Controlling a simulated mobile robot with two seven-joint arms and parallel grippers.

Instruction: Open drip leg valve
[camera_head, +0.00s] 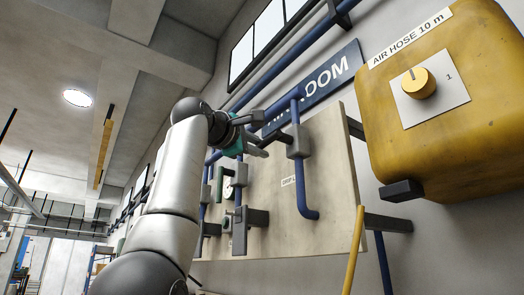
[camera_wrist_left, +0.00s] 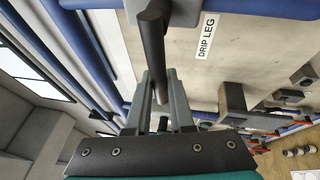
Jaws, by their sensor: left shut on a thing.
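The drip leg valve is a grey block (camera_head: 298,142) on a blue vertical pipe, with a dark lever handle (camera_head: 274,138) sticking out to the left. My left gripper (camera_head: 262,145) is at this handle. In the left wrist view the dark round handle (camera_wrist_left: 152,45) comes down between the two grey fingers of the left gripper (camera_wrist_left: 161,88), which are shut on its end. The white DRIP LEG label (camera_wrist_left: 207,36) is on the board beside the valve; part of it shows in the head view (camera_head: 288,182). My right gripper is not in view.
The beige board (camera_head: 335,175) carries other valves and blue pipes, with a dark block (camera_head: 257,217) lower left. A yellow air hose box (camera_head: 450,110) with a knob hangs at the right. A yellow pole (camera_head: 353,250) stands in front of the board's lower right.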

